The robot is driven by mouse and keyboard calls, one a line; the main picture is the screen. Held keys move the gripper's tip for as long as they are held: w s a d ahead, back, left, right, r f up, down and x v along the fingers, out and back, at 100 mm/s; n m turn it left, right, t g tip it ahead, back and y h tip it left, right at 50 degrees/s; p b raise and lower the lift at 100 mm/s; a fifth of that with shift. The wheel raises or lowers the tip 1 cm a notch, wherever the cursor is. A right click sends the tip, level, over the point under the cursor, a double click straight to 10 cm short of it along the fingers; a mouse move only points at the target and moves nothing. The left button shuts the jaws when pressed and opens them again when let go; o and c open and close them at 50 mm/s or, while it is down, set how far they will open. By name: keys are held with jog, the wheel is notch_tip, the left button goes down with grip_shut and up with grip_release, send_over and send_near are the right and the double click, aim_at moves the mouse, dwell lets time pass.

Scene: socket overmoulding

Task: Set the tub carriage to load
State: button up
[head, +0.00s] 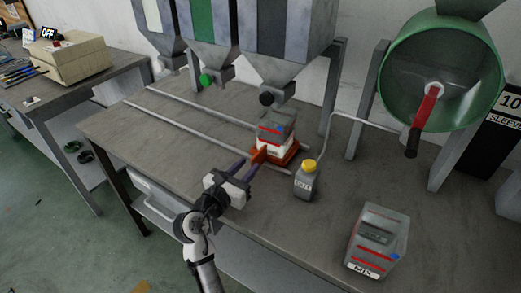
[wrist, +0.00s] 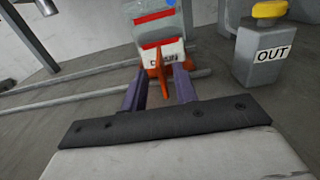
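The orange tub carriage (head: 290,157) sits at the right end of two rails on the bench, below the right hopper. A grey tub with red stripes and a white label (head: 273,131) stands on it; the tub also shows in the wrist view (wrist: 158,28). An upright orange fin (wrist: 163,78) sticks out of the carriage's near side. My gripper (head: 250,164) is at this fin. In the wrist view its purple fingers (wrist: 160,85) are apart, one on each side of the fin, with gaps showing. Load markings along the rails are not readable.
A grey block with a yellow top (head: 305,178), labelled OUT in the wrist view (wrist: 262,52), stands close right of my gripper. A tub labelled MIX (head: 376,243) stands front right. A green drum with a red-handled crank (head: 428,105) is at right. The rails (head: 190,128) are clear leftward.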

aim_at(266, 146)
jog(key=p+x, duration=0.1)
jog(key=x, duration=0.6)
jog(key=shift+w+d, duration=0.2)
jog(key=shift+w, duration=0.15)
jog(key=shift+c, duration=0.3)
grip_shut()
